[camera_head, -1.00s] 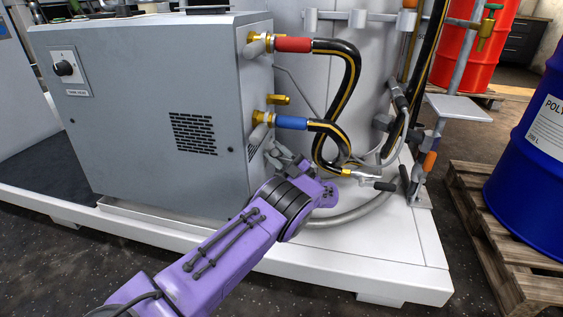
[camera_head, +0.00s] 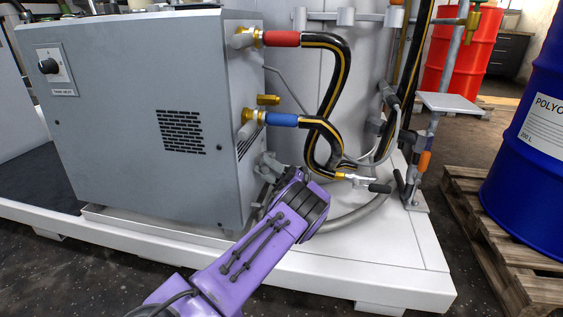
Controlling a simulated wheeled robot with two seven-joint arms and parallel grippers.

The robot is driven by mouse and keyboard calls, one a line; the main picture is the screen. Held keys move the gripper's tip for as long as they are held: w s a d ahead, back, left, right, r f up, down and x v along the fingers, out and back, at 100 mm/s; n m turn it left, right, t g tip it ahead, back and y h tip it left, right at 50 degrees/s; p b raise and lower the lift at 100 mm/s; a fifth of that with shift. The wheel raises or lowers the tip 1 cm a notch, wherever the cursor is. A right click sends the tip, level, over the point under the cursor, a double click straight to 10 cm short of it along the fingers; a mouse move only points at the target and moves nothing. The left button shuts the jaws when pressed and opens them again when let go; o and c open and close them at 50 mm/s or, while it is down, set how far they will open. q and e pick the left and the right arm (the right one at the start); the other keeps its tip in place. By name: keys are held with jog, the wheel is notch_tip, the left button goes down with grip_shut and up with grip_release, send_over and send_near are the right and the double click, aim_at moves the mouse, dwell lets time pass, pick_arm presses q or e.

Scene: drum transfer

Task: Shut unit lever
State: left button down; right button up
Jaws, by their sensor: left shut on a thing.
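The grey unit (camera_head: 140,150) stands at the left on a white platform. Two hoses join brass fittings on its right side, one with a red sleeve (camera_head: 281,39), one with a blue sleeve (camera_head: 283,120). My left gripper (camera_head: 267,163) is beside the unit's right side, below the blue-sleeved hose. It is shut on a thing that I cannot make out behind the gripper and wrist. My right gripper is out of view.
A post with a small plate (camera_head: 452,104) stands farther right. A blue drum (camera_head: 535,150) stands on a wooden pallet (camera_head: 500,255). The platform's front (camera_head: 330,270) is clear.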

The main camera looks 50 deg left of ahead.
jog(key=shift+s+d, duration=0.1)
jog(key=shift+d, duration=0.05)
pick_arm(q)
jog(key=c, duration=0.8)
grip_release()
jog(key=shift+f, duration=0.1)
jog(key=shift+c, duration=0.2)
